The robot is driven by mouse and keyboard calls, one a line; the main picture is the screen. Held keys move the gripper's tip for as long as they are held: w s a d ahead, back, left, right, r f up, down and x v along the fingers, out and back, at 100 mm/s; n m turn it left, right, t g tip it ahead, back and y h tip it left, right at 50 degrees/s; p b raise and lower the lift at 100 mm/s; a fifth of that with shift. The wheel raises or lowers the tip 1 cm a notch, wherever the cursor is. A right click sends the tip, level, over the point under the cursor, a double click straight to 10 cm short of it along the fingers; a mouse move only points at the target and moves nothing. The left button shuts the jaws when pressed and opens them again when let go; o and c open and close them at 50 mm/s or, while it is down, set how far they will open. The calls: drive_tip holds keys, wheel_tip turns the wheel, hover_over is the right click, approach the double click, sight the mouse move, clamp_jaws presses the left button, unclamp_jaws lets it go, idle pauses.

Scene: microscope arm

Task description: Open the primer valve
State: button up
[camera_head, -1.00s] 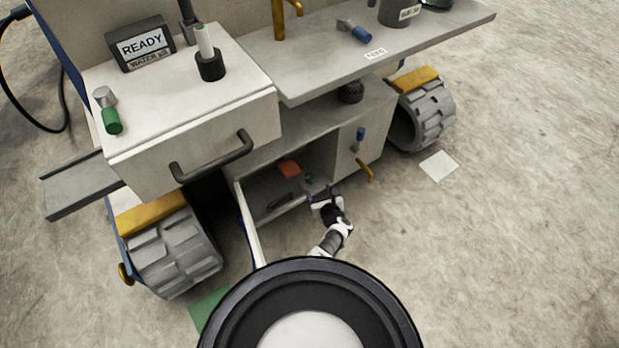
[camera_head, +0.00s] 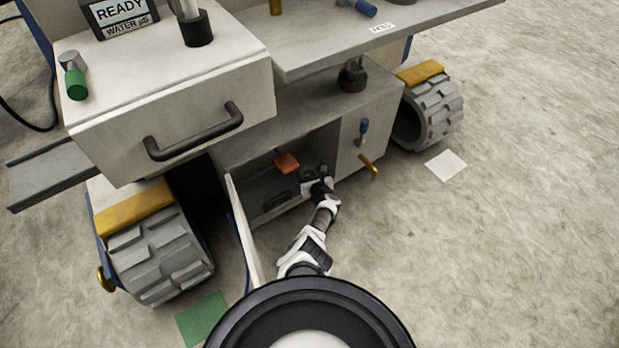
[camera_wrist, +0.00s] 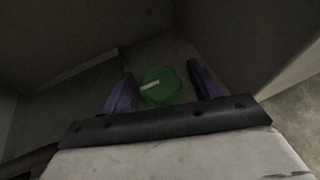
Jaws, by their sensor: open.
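A green knob (camera_wrist: 161,86) with a pale pointer line sits inside the dark cabinet compartment, and I take it to be the primer valve. In the wrist view my gripper (camera_wrist: 163,91) is open, with one purple finger on each side of the knob. Both fingers look apart from the knob; the exact depth between them is unclear. In the head view my gripper (camera_head: 312,178) reaches into the right side of the open compartment (camera_head: 255,180) and hides the knob there.
The cabinet door (camera_head: 243,230) hangs open left of my arm. An orange-red block (camera_head: 287,162) and a dark handle (camera_head: 277,200) are inside the compartment. A blue-handled lever (camera_head: 363,130) and a yellow handle (camera_head: 369,167) are on the panel to the right.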

drive_tip(key=c, duration=1)
drive_tip(key=n+y+b, duration=0.1)
drive_tip(key=n+g+y+b, duration=0.1)
drive_tip(key=b, duration=0.1)
drive_tip(key=shift+f+n+y, duration=0.2)
drive_tip(key=shift+n+y, duration=0.2)
drive_tip(key=n+g+y+b, duration=0.2)
drive_tip(key=b, duration=0.1)
drive_tip(key=shift+r+n+g+y+b, duration=0.1)
drive_tip(key=shift+n+g+y+b, duration=0.2)
drive_tip(key=shift+n+y+b, duration=0.15)
drive_tip(key=shift+r, duration=0.1)
